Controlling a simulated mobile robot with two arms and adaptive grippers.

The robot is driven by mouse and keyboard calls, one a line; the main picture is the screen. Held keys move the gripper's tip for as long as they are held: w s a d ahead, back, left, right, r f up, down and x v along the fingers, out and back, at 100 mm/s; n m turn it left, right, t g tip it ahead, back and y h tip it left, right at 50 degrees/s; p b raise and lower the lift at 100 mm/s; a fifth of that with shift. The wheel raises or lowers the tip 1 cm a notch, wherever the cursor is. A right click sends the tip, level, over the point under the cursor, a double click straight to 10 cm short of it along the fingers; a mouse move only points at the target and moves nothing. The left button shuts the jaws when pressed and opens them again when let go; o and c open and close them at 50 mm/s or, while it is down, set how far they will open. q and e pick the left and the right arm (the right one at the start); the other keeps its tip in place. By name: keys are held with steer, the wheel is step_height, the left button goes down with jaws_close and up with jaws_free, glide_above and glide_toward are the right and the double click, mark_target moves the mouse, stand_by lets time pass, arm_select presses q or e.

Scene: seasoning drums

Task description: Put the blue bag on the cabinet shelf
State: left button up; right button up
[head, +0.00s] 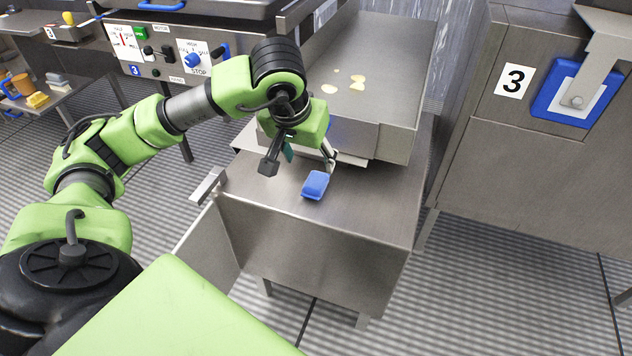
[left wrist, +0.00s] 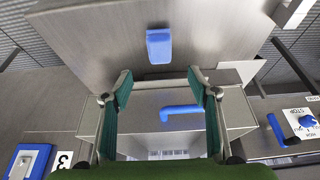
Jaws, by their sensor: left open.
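The small blue bag (head: 315,185) lies flat on the steel top of the cabinet (head: 300,240), near its front left. It also shows in the left wrist view (left wrist: 159,46), apart from the fingers. My left gripper (head: 299,163) is open and empty, beside the bag toward the back left in the head view. Its spread fingers with teal pads show in the left wrist view (left wrist: 160,76). A door panel (head: 210,248) stands out at the cabinet's left side. The inside of the cabinet and its shelf are hidden. My right gripper is not in view.
A steel tray (head: 385,50) with yellow bits sits at the back of the cabinet top, close behind my gripper. A blue handle (left wrist: 181,110) shows between my fingers. A machine marked 3 (head: 540,130) stands at right. The cabinet top's front right is clear.

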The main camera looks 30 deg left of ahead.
mark_target(316, 180)
arm_select(q)
steer(key=x, duration=0.7)
steer(key=shift+d+b, duration=0.15)
steer(key=shift+b, duration=0.2)
steer(key=x, duration=0.4)
steer(key=shift+s+f+b, duration=0.1)
steer(key=shift+f+b, duration=0.2)
steer(key=shift+f, duration=0.2)
steer(key=c, duration=1.3)
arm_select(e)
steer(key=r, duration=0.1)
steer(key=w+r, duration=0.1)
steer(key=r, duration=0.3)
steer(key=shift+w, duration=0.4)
arm_select(q)
steer(key=shift+r, duration=0.1)
